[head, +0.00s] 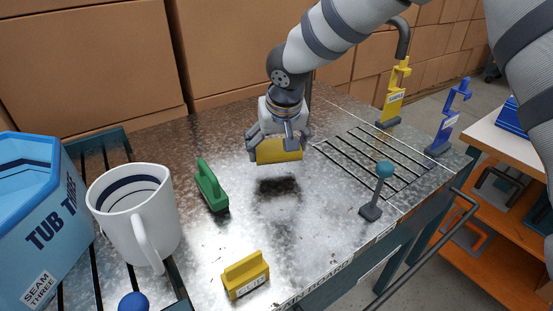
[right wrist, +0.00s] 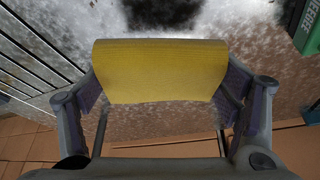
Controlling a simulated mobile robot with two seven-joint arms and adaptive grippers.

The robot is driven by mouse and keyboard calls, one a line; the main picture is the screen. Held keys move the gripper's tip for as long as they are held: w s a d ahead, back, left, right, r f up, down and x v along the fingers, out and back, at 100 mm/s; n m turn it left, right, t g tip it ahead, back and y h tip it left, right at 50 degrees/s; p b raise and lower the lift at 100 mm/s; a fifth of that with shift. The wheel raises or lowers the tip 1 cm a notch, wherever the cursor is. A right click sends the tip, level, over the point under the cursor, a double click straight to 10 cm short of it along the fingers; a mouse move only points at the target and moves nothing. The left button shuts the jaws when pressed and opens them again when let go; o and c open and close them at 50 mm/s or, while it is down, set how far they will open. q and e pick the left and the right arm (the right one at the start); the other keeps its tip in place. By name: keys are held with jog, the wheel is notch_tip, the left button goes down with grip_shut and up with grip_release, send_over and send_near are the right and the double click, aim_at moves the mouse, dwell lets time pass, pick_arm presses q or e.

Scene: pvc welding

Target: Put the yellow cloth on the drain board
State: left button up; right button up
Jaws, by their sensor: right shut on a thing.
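The yellow cloth (head: 279,150) is a folded pad held in my right gripper (head: 278,142), above the metal table; a dark shadow lies on the table below it. In the right wrist view the cloth (right wrist: 160,71) spans the space between the two fingers of my right gripper (right wrist: 162,95), which is shut on it. My left gripper is not in view.
A green block with a handle (head: 210,187) and a yellow one (head: 245,275) stand on the table (head: 310,240). A white mug (head: 130,220) and blue tub (head: 40,225) are at left. A blue-knobbed post (head: 378,190), yellow stand (head: 394,95) and blue stand (head: 446,122) surround the grate.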

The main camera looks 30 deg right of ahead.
aim_at(279, 170)
jog(key=x, duration=0.4)
jog(key=shift+s+d+f, duration=0.1)
jog(key=shift+s+d, duration=0.15)
jog(key=shift+s, duration=0.1)
jog(key=shift+f, duration=0.15)
jog(key=shift+f, duration=0.1)
jog(key=o, duration=1)
jog(key=shift+o, duration=0.2)
